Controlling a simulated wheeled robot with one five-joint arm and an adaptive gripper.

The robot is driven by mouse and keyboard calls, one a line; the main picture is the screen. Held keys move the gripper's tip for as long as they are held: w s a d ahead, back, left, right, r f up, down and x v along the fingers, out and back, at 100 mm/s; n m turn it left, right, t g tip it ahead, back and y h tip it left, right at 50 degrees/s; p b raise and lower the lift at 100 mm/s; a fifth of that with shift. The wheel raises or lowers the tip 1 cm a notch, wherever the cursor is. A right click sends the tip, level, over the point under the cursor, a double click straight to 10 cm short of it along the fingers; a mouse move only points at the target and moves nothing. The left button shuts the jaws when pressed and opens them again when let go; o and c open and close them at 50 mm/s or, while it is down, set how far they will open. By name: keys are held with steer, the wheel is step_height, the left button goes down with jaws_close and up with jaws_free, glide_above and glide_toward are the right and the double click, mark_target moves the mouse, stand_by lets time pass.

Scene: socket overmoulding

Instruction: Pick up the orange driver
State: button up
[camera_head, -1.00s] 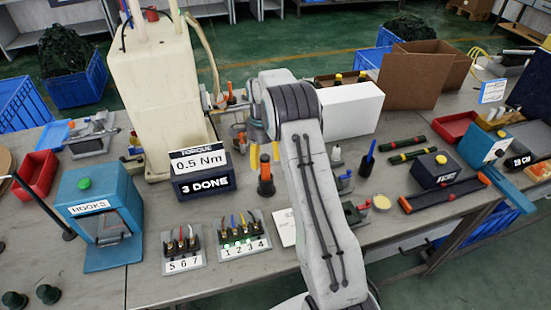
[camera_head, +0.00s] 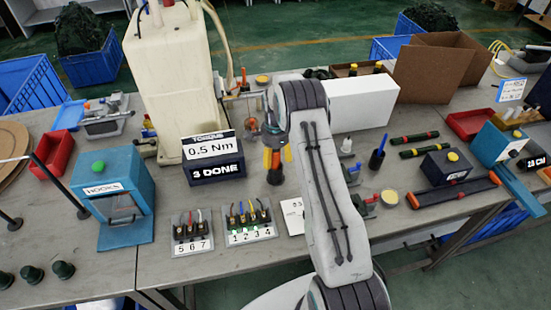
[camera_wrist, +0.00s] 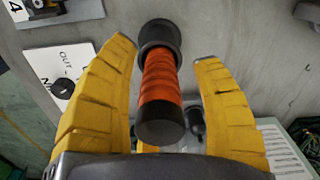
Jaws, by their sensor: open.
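The orange driver (camera_wrist: 160,78) stands between the two yellow fingers of my gripper (camera_wrist: 168,95) in the wrist view. It has an orange ribbed grip with black ends. Gaps show between the driver and both fingers, so my gripper is open around it. In the head view the driver (camera_head: 275,172) is upright on the bench, partly hidden by my yellow fingers (camera_head: 276,157). My arm hides some of the bench to its right.
The torque display box (camera_head: 213,160) stands left of the driver. Numbered socket holders (camera_head: 249,222) and (camera_head: 192,236) sit in front. A white card (camera_head: 292,216) lies close by. A blue hooks box (camera_head: 121,200) is further left. A blue-handled tool (camera_head: 377,158) stands to the right.

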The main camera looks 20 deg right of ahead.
steer(key=shift+c, duration=0.4)
jaws_close()
